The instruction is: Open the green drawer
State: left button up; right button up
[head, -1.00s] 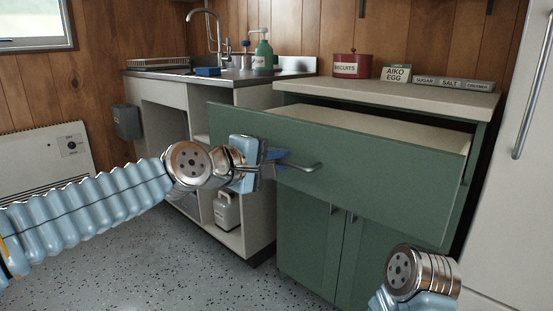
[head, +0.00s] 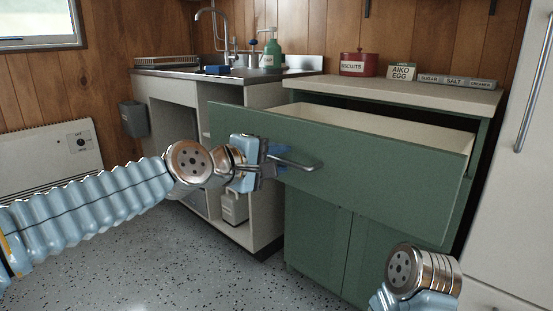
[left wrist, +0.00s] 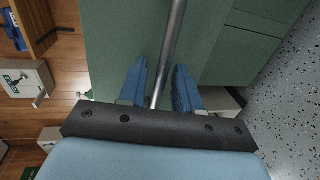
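The green drawer (head: 400,178) is pulled partway out of the green cabinet, and its pale inside (head: 385,123) shows from above. A metal bar handle (head: 302,165) is on its front. In the left wrist view the blue fingers (left wrist: 160,88) lie on both sides of the handle bar (left wrist: 174,30). The exact contact is hard to see. Of my right arm only a wrist part shows at the lower right; its gripper is out of view.
The cabinet's counter (head: 400,92) holds a red biscuit tin (head: 359,64), an egg box (head: 401,72) and labelled boxes (head: 457,81). A sink unit (head: 265,96) stands to the left. A tall white door (head: 510,180) is close on the right. Speckled floor (head: 215,275) in front is clear.

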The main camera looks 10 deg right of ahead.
pick_arm(q)
jog(key=b+v, duration=0.3)
jog(key=v, duration=1)
jog(key=shift+s+a, duration=0.2)
jog(key=shift+a, duration=0.15)
